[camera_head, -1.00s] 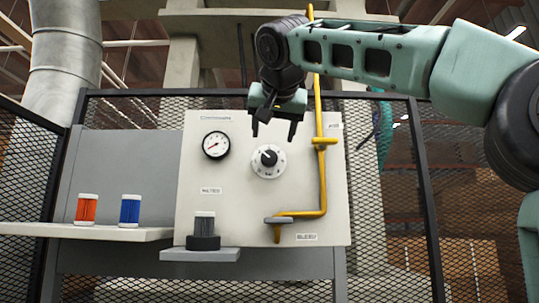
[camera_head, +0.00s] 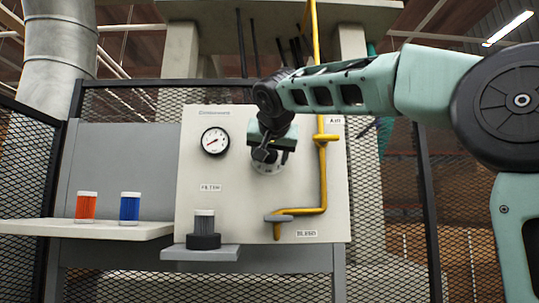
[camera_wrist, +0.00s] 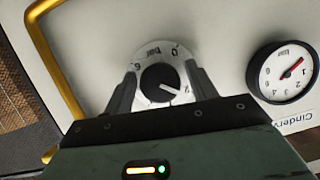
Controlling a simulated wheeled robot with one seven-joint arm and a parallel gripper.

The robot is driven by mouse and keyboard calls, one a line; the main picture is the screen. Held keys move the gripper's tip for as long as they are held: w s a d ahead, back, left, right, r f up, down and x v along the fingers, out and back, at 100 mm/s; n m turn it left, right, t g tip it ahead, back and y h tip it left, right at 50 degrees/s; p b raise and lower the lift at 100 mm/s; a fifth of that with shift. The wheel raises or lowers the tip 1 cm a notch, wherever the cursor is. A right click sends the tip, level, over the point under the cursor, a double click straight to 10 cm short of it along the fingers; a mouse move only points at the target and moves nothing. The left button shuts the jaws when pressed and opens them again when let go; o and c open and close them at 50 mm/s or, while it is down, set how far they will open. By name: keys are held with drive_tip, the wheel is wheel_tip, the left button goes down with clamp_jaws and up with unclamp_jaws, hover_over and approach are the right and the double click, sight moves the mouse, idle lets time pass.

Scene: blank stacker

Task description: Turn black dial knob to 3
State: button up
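The black dial knob (camera_wrist: 160,82) sits at the centre of a white round dial (camera_wrist: 152,52) on the panel. A white mark on the knob points to the lower right in the wrist view. Some numbers are covered or too blurred to read. My gripper (camera_wrist: 161,70) is open, with one finger on each side of the knob. I see gaps between the fingers and the knob. In the head view my gripper (camera_head: 268,153) hides the knob, and only the lower part of the dial (camera_head: 270,169) shows.
A pressure gauge (camera_head: 215,141) is left of the dial and a yellow pipe (camera_head: 323,180) runs close on its right. A grey filter (camera_head: 204,222) stands on a small ledge below. Red (camera_head: 86,205) and blue (camera_head: 130,206) cylinders stand on the left shelf (camera_head: 60,229).

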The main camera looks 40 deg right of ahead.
drive_tip(key=c, duration=0.7)
drive_tip(key=shift+c, duration=0.2)
drive_tip(key=shift+f+b, duration=0.15)
drive_tip(key=shift+b, duration=0.4)
drive_tip(key=shift+f+m+t+y+b, duration=0.1)
drive_tip(key=shift+m+t+y+b, duration=0.2)
drive_tip(key=shift+m+b, duration=0.45)
drive_tip(key=m+y+b, duration=0.1)
drive_tip(key=b, duration=0.2)
drive_tip(key=shift+f+t+b, duration=0.1)
drive_tip(key=shift+t+b, duration=0.2)
drive_tip(key=m+t+y+b, duration=0.1)
drive_tip(key=m+b, duration=0.2)
drive_tip(key=b, duration=0.1)
drive_tip(key=shift+t, duration=0.3)
drive_tip(key=shift+r+m+b, duration=0.25)
drive_tip(key=shift+m+b, duration=0.3)
drive_tip(key=shift+b, duration=0.2)
drive_tip(key=shift+r+t, duration=0.1)
drive_tip(key=shift+t, duration=0.2)
